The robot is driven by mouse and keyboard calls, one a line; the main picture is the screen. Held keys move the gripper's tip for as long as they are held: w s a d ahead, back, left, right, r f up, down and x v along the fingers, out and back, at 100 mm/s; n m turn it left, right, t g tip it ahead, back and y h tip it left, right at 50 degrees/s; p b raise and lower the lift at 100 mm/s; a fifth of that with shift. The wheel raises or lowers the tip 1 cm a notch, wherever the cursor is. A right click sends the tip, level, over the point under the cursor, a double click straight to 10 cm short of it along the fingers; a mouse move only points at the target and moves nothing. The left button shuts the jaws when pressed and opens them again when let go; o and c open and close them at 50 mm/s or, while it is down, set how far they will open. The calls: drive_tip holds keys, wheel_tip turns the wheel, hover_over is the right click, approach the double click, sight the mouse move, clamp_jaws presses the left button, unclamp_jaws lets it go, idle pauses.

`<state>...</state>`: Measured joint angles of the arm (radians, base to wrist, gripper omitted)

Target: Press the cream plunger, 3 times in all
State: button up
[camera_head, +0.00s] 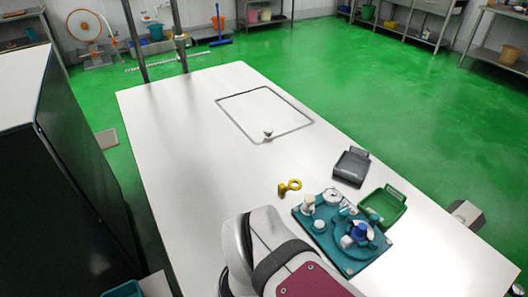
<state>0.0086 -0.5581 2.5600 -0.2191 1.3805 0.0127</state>
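A teal base plate (303,217) lies on the white table at the lower right. A cream upright post with a pale top (308,201), which looks like the cream plunger, stands at its left back corner. A small whitish round knob (319,225) sits just in front of it. I cannot tell from this view how far the plunger is pressed down. My arm's white and maroon links cover the table left of and in front of the plate. My gripper's fingers cannot be made out, and nothing is seen touching the cream post.
The plate also carries a round teal fixture with a blue knob (358,233). A green tray (383,206) and a dark grey tray (351,167) stand beside it. A yellow ringed piece (289,187) lies behind the plate. The table's far left is clear.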

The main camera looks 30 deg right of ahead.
clamp_jaws()
idle(1.5)
